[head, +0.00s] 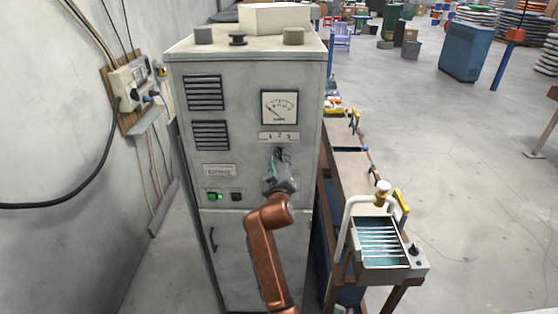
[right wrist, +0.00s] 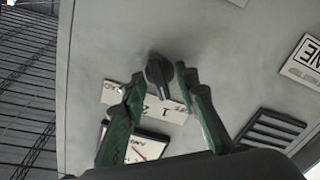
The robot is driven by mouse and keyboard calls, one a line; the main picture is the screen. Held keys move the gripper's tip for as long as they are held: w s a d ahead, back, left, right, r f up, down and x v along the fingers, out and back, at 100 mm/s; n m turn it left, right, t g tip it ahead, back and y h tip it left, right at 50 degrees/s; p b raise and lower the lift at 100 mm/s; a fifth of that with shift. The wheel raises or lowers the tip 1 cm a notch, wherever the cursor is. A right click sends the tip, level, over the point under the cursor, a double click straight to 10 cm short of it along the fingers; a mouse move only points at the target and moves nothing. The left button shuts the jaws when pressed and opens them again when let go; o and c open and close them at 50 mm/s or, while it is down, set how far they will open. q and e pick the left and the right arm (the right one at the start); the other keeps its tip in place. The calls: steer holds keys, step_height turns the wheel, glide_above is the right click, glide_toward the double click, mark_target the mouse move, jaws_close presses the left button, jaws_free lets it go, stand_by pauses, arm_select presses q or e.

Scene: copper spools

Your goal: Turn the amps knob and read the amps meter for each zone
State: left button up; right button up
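The grey cabinet (head: 240,130) faces me and carries the square white amps meter (head: 279,107). Its needle leans to the left; the exact value is too small to read. Below it is a pale numbered scale plate (head: 279,137). In the right wrist view the dark knob (right wrist: 158,72) shows between the green fingers of my right gripper (right wrist: 160,82), which are spread apart. The meter (right wrist: 150,146) shows partly behind a finger. My left gripper is out of view.
A lit green switch (head: 212,197) and a dark switch (head: 236,196) sit lower on the panel. A bench with a slatted tank (head: 416,262) stands close on the right. A wall and power box (head: 132,85) are at left. Open floor lies farther right.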

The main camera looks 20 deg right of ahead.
step_height(320, 180, up, 10)
stand_by(0.6)
